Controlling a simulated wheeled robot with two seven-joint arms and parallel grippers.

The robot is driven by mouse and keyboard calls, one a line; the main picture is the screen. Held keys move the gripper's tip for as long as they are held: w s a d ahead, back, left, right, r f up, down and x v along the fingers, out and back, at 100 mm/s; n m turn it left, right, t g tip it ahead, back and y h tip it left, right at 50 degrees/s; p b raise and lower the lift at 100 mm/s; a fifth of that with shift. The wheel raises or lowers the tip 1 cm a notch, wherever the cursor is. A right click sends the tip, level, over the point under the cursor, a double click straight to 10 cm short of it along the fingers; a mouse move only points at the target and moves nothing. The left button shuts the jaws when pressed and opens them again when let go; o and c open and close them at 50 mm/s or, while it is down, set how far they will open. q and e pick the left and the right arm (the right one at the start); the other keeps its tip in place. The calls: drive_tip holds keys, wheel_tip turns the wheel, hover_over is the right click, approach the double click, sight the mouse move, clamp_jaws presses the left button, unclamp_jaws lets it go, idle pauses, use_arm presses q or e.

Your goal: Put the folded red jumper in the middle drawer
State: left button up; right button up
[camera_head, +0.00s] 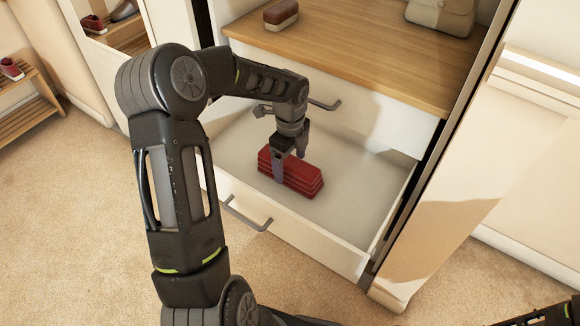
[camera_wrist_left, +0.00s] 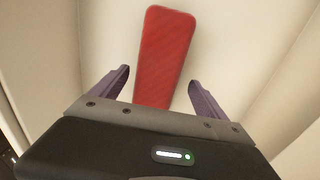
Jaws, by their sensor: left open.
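The folded red jumper (camera_head: 291,175) lies in the open middle drawer (camera_head: 338,207), on its pale floor. It also shows in the left wrist view (camera_wrist_left: 166,55), running away from between the fingers. My left gripper (camera_head: 290,168) is open, low in the drawer over the jumper's left end. In the left wrist view the two purple fingers (camera_wrist_left: 160,92) stand apart on either side of the jumper, with gaps between them and its sides. My right gripper is not seen; only a dark piece of arm shows at the bottom right of the head view.
A closed white drawer front with a handle (camera_head: 325,105) sits under the shelf. A shoe rack (camera_head: 28,103) stands at left. The drawer's right part is empty.

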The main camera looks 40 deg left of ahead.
use_arm(q)
wheel_tip(320, 180, up, 9)
drive_tip(key=shift+f+p, duration=0.2)
drive_tip(key=shift+p, duration=0.7)
